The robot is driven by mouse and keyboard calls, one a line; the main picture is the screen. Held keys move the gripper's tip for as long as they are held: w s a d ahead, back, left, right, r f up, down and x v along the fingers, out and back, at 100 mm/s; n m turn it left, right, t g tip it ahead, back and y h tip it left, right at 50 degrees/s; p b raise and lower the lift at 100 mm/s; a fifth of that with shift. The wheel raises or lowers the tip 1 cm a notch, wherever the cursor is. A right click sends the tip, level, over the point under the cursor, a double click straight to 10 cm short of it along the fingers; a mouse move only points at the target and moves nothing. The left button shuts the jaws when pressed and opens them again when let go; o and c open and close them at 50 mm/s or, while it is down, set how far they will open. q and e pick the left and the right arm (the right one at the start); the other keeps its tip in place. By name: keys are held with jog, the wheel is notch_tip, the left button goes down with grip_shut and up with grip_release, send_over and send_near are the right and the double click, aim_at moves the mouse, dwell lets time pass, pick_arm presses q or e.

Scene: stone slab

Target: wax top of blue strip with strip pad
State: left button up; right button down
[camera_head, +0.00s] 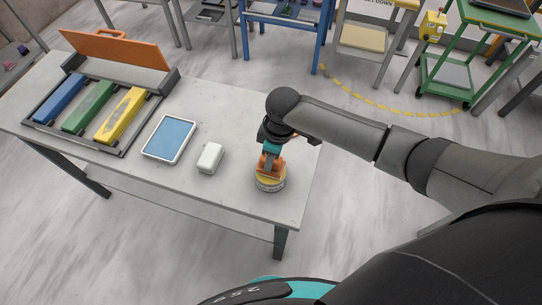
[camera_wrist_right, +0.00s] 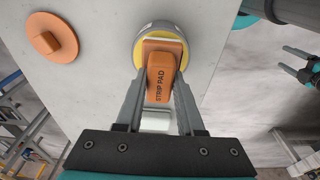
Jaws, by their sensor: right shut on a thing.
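The blue strip (camera_head: 58,98) lies at the left end of a dark frame (camera_head: 122,152) on the table, beside a green strip (camera_head: 88,106) and a yellow strip (camera_head: 119,115). My right gripper (camera_head: 268,158) is shut on the orange strip pad (camera_wrist_right: 160,78), labelled STRIP PAD. The pad is at a round tin (camera_head: 270,186) with a yellow top; whether it touches the yellow is unclear. My left gripper (camera_wrist_right: 294,62) shows at the right of the wrist view, apparently open and empty. It is outside the head view.
An orange lid (camera_head: 117,48) stands open behind the strips. A blue-topped white tray (camera_head: 168,139) and a white block (camera_head: 209,158) lie between frame and tin. An orange disc with a knob (camera_wrist_right: 53,40) shows in the wrist view. The table's front edge is near the tin.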

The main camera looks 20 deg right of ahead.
jog(key=shift+f, duration=0.45)
jog(key=shift+s+f, duration=0.1)
jog(key=shift+s, duration=0.05)
dwell(1.8)
notch_tip(320, 180, up, 5)
jog(key=p, duration=0.5)
jog(key=shift+f, duration=0.1)
jog(key=shift+r+p, duration=0.3)
jog(key=shift+p, duration=0.25)
jog(key=shift+r, duration=0.9)
